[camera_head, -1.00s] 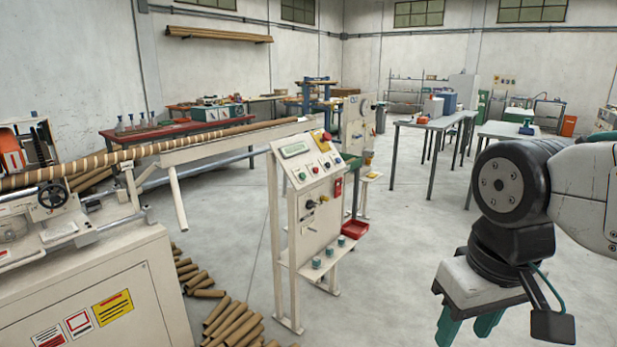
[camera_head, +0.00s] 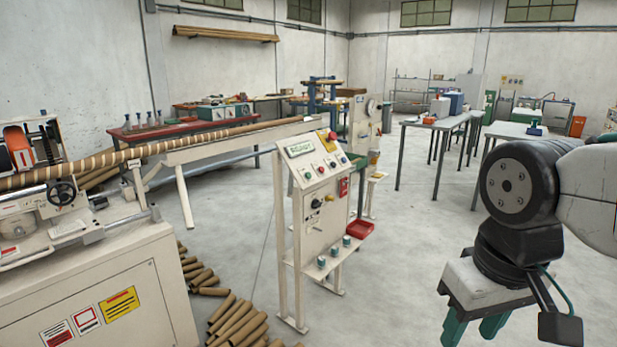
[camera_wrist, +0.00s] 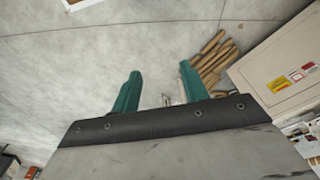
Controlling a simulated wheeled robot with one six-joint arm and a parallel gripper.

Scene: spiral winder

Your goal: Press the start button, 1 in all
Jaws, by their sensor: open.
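The white control panel (camera_head: 318,222) stands on legs in the middle of the head view. Its sloped top has a small display (camera_head: 300,148) and several buttons. A green button (camera_head: 307,175) sits at the lower left of the sloped face, with other coloured buttons to its right. Which one is the start button is too small to read. My gripper (camera_head: 474,330) is open and empty, pointing down at the lower right, well apart from the panel. Its two green fingers also show in the wrist view (camera_wrist: 158,88), with bare floor between and beyond them.
The winder (camera_head: 90,285) with a long striped tube fills the left. Cardboard tubes (camera_head: 236,322) lie on the floor beside it, also in the wrist view (camera_wrist: 212,58). A red tray (camera_head: 360,230) juts out right of the panel. Floor between panel and gripper is clear.

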